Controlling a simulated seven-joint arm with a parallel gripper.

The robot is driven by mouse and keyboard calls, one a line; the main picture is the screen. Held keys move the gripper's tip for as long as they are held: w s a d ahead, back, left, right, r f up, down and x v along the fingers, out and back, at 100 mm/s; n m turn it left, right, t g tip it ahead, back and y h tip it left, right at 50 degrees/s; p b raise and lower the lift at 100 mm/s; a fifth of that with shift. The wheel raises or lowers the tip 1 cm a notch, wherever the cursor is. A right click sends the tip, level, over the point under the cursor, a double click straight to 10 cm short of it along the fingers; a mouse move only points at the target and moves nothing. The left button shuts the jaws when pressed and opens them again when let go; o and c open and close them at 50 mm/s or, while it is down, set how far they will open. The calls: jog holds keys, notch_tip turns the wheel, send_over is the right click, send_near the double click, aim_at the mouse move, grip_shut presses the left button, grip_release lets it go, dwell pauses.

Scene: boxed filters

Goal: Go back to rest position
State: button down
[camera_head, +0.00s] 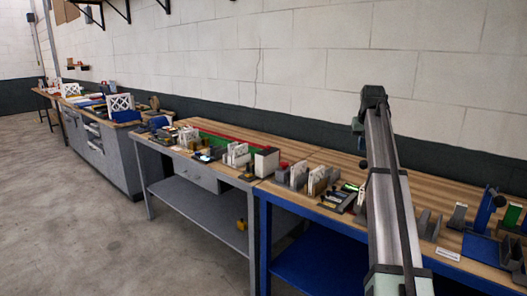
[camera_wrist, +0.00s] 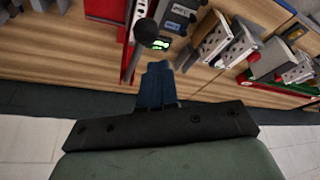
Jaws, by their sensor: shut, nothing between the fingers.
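My gripper (camera_wrist: 155,84) shows in the wrist view, its two dark blue fingers together with nothing between them. A dark round knob (camera_wrist: 146,31) lies just beyond the fingertips in the picture; I cannot tell the distance. In the head view my arm rises over the right part of the wooden-topped bench (camera_head: 333,158), and its wrist end stands high against the wall. The fingers are too small there to make out clearly.
White and grey boxed pieces (camera_head: 317,180) stand in slotted holders on the bench, left of my arm; similar ones (camera_wrist: 238,45) show in the wrist view. A blue stand (camera_head: 482,212) is at the right. A grey bench (camera_head: 198,172) continues left. Open floor (camera_head: 60,200) lies in front.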

jog(key=s+a+f+n+g+h, duration=0.1)
jog(key=a+f, duration=0.6)
jog(key=f, duration=0.5)
jog(key=a+f+n, duration=0.1)
jog(key=a+f, duration=0.6)
jog(key=f, duration=0.6)
jog(key=s+a+f+n+g+h, duration=0.1)
jog(key=a+f, duration=0.5)
jog(key=f, duration=0.6)
jog(key=s+a+f+g+y, duration=0.1)
jog(key=s+a+f+g, duration=0.1)
jog(key=s+f, duration=1.35)
jog(key=s+a+f+g+y, duration=0.1)
jog(key=s+a+f+g, duration=0.15)
jog(key=s+f, duration=1.3)
jog(key=s+a+f+g, duration=0.1)
jog(key=s+f, duration=0.4)
jog(key=s, duration=1)
jog(key=s+a+f+g+y, duration=0.1)
jog(key=s+f+g, duration=0.2)
jog(key=s, duration=1.3)
notch_tip(320, 180, down, 2)
jog(key=shift+f+g, duration=0.15)
jog(key=shift+g, duration=0.2)
